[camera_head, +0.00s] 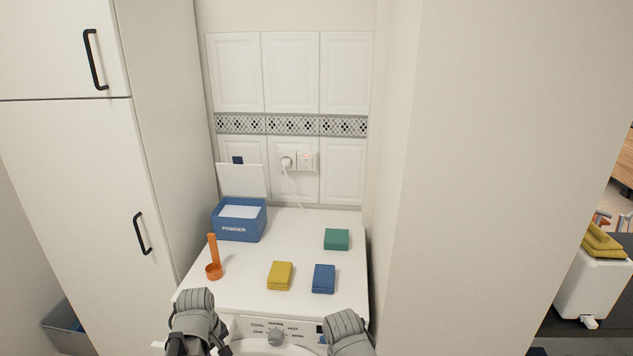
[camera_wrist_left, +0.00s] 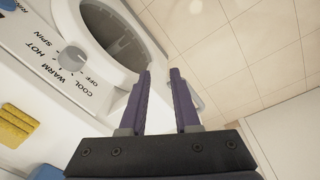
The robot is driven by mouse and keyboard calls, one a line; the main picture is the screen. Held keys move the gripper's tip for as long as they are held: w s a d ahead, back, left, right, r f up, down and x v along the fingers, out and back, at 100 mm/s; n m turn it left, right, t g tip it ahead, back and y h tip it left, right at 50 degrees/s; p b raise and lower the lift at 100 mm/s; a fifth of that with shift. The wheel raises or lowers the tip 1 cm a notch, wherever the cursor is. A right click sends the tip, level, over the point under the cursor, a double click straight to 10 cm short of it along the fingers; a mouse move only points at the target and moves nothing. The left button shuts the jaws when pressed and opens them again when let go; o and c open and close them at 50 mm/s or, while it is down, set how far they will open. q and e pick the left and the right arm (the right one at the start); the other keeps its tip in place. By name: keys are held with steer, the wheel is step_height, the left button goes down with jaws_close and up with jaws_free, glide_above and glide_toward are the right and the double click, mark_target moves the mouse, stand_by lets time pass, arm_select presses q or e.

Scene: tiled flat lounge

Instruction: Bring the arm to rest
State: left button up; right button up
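My left arm (camera_head: 197,312) comes up at the bottom of the head view, in front of the washing machine (camera_head: 257,298). Its gripper is mostly cut off there. In the left wrist view my left gripper (camera_wrist_left: 160,72) has its two purple fingers apart with nothing between them. It is close to the washing machine's front, by the round door (camera_wrist_left: 112,40) and the dial (camera_wrist_left: 73,58). My right arm (camera_head: 347,334) shows at the bottom edge of the head view. Its gripper is out of the picture.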

arm_select(q)
steer(key=s+d+m, duration=0.3)
steer(key=d+m, duration=0.4)
steer(key=d, duration=0.2)
steer(key=s+d+r+m+g+y+p, duration=0.1)
steer(key=s+d+m, duration=0.3)
steer(key=d+m, duration=0.3)
steer(key=d, duration=0.3)
steer(key=shift+s+d+r, duration=0.15)
steer(key=shift+d+r, duration=0.05)
steer(key=shift+d, duration=0.05)
